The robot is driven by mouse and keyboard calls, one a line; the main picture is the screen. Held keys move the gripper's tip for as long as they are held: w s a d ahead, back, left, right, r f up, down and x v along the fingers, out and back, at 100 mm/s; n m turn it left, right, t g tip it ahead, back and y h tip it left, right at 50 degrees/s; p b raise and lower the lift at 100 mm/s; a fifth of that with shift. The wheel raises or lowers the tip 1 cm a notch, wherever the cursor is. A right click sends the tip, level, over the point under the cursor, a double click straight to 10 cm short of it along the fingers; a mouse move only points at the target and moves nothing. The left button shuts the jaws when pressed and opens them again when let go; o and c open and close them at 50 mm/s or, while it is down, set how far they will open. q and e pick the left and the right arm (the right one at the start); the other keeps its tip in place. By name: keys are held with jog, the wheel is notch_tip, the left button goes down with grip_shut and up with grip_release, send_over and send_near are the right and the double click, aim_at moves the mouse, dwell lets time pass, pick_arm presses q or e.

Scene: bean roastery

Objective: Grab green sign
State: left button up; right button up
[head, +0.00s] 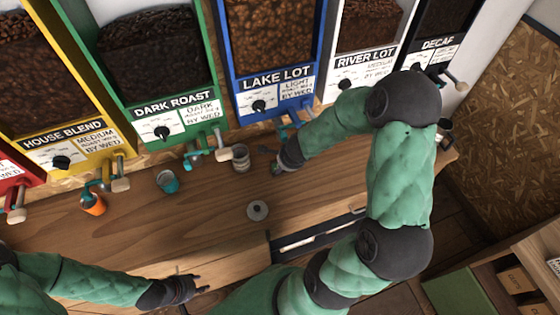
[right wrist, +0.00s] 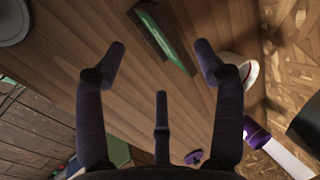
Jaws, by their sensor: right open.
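The green sign (right wrist: 165,36) shows in the right wrist view as a narrow green piece with a dark side, on the wooden counter (right wrist: 70,40). My right gripper (right wrist: 160,62) is open with nothing between its fingers. The sign lies beyond the fingertips, apart from them as far as I can see. In the head view my right gripper (head: 277,168) is over the counter below the blue Lake Lot dispenser, small and partly hidden, and I cannot make out the sign clearly there. My left gripper (head: 198,284) is open and empty near the counter's front edge.
A grey disc (head: 257,210) lies mid-counter. A grey tin (head: 240,160), a teal cup (head: 168,182) and an orange cup (head: 93,204) stand left of my right gripper. Dispensers such as Dark Roast (head: 180,110) line the back. The left counter surface is mostly clear.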

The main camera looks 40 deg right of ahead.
aim_at(283, 171)
jog(key=shift+b+x, duration=0.4)
jog(key=shift+x, duration=0.45)
jog(key=b+x, duration=0.2)
jog(key=x, duration=0.3)
jog(key=shift+s+f, duration=0.1)
grip_shut()
